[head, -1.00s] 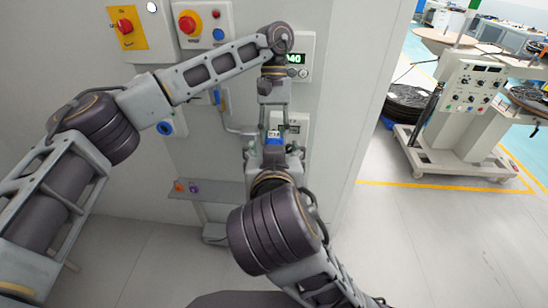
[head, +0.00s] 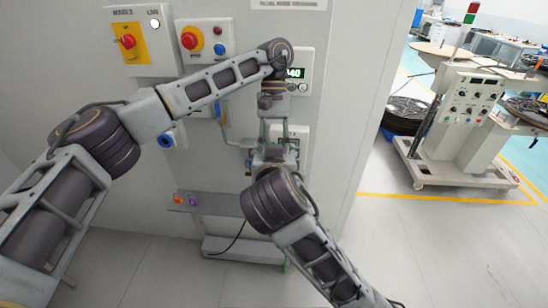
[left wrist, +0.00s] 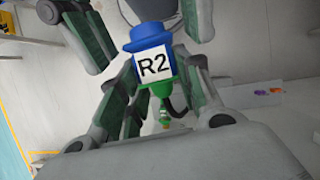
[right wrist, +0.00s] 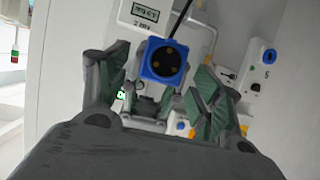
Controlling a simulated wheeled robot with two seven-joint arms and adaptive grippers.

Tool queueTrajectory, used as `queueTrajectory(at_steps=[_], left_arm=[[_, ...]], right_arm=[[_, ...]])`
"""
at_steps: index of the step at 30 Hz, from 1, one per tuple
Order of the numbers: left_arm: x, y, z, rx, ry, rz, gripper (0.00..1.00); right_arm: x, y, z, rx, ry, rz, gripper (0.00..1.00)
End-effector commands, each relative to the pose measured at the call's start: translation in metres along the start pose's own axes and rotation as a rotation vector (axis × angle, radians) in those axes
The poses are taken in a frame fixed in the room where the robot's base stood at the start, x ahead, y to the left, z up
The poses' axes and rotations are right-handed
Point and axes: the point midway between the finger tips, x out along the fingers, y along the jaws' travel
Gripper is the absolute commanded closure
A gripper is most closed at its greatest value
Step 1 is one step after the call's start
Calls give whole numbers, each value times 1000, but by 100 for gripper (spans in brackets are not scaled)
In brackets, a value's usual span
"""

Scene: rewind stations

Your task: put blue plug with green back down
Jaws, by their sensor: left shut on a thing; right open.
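The blue plug (left wrist: 152,43) has a white R2 label and a green lower end (left wrist: 158,98). My left gripper (left wrist: 165,95) is shut on it near the green end. In the right wrist view the plug's blue square face with dark round holes (right wrist: 163,60) points at the camera, between the spread fingers of my open right gripper (right wrist: 158,90). Those fingers also show at the top of the left wrist view, apart from the plug. In the head view my left gripper (head: 275,130) points down above my right gripper (head: 273,150), and the plug is hidden.
A wall cabinet carries red stop buttons (head: 190,40), a green-digit display (head: 293,73) and a blue round socket (head: 166,140). A small shelf (head: 215,203) below holds an orange and a purple piece. A wheeled control stand (head: 462,120) is at right; floor between is clear.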

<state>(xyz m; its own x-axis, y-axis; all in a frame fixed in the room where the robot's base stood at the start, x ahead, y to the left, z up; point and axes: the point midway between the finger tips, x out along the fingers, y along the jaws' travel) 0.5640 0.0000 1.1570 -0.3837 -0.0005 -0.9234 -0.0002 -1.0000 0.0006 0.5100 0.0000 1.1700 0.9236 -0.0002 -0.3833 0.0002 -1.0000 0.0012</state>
Motion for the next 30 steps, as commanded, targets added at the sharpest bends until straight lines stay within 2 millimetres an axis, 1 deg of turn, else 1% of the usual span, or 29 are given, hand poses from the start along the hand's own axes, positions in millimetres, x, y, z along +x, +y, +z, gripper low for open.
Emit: queueTrajectory(at_steps=[7,8,18,20,21,26,30], left_arm=[[0,0,0,0,0,0,94],[0,0,0,0,0,0,94],[0,0,0,0,0,0,94],[0,0,0,0,0,0,94],[0,0,0,0,0,0,61],[0,0,0,0,0,0,41],[0,0,0,0,0,0,41]], right_arm=[[0,0,0,0,0,0,34],[0,0,0,0,0,0,35],[0,0,0,0,0,0,79],[0,0,0,0,0,0,86],[0,0,0,0,1,0,86],[0,0,0,0,1,0,86],[0,0,0,0,1,0,86]])
